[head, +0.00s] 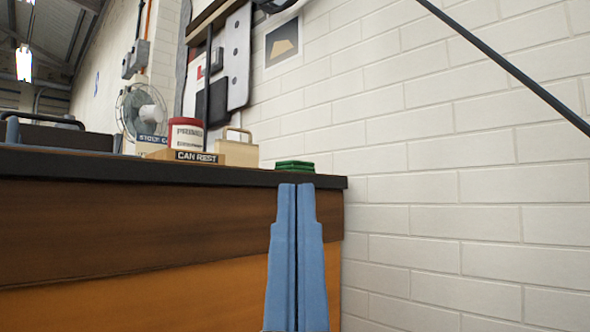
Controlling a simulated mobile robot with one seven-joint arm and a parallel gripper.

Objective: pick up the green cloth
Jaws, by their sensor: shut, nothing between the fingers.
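The green cloth (295,166) lies folded in a small flat stack on the dark worktop, close to its right end. My gripper (296,187) shows as two blue fingers pointing up, in front of the bench's front face. The fingers are shut against each other with only a thin dark line between them, and they hold nothing. Their tips show just below the cloth in the picture and overlap the worktop's front edge. I cannot tell how far they are from the cloth in depth.
The dark worktop (110,167) ends just right of the cloth, beside a white brick wall (450,150). Left of the cloth stand a wooden block marked CAN REST (200,158), a red and white can (185,135), a pale handled box (237,148) and a fan (141,110).

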